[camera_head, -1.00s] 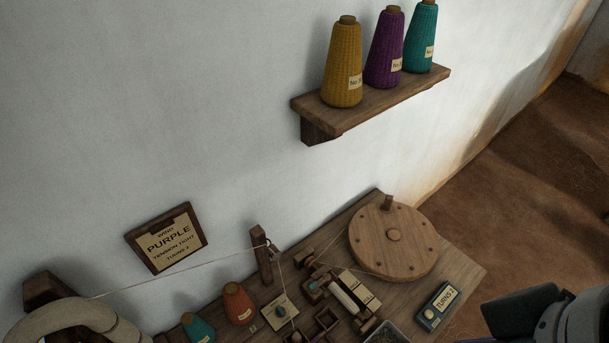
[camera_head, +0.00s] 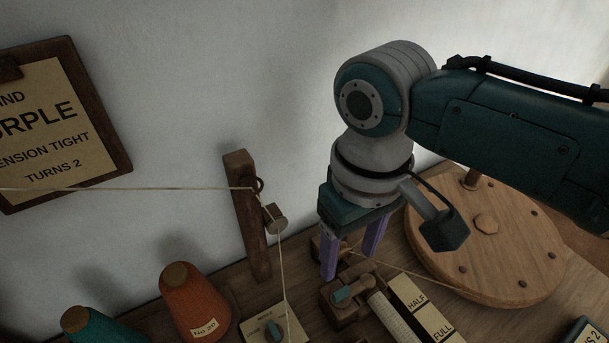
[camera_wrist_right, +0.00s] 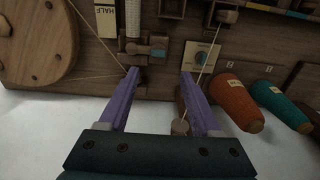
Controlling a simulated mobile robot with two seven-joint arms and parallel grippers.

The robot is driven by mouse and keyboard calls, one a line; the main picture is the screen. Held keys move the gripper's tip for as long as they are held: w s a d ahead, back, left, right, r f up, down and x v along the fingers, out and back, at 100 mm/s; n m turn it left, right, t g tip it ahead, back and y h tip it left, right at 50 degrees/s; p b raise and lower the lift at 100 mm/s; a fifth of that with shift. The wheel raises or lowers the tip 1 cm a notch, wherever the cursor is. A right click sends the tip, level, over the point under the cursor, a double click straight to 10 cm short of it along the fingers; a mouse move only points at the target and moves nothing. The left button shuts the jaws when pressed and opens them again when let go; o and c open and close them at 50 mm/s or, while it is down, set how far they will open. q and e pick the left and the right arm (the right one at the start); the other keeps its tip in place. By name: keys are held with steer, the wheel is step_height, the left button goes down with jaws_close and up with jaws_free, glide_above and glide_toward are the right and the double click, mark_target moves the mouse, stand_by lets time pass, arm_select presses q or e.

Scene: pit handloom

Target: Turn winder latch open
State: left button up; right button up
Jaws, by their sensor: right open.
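The winder is a small wooden block (camera_head: 333,308) with a teal latch piece (camera_head: 345,293) on top, beside a pale bobbin (camera_head: 388,312). The teal latch also shows in the right wrist view (camera_wrist_right: 157,53). My right gripper (camera_head: 352,262) has two purple fingers pointing down, open and empty, above and just behind the winder block. Whether the latch is open or shut is unclear. My left gripper is not in view.
A large wooden wheel (camera_head: 490,255) with a cord stands to the right. A wooden post (camera_head: 248,215) guides a thread on the left. An orange cone (camera_head: 194,300), a teal cone (camera_head: 88,326) and a dial plate (camera_head: 270,328) are in front. HALF and FULL labels (camera_head: 424,308) lie beside the bobbin.

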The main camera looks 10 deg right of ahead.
mark_target(342, 291)
step_height(342, 291, down, 10)
steer(key=b, duration=0.5)
steer(key=shift+w+d+f, duration=0.1)
steer(key=shift+w+f, duration=0.05)
steer(key=shift+f, duration=0.1)
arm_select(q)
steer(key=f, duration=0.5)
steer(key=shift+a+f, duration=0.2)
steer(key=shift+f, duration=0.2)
arm_select(e)
steer(key=shift+c, duration=0.3)
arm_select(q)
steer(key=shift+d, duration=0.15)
arm_select(e)
jaws_close()
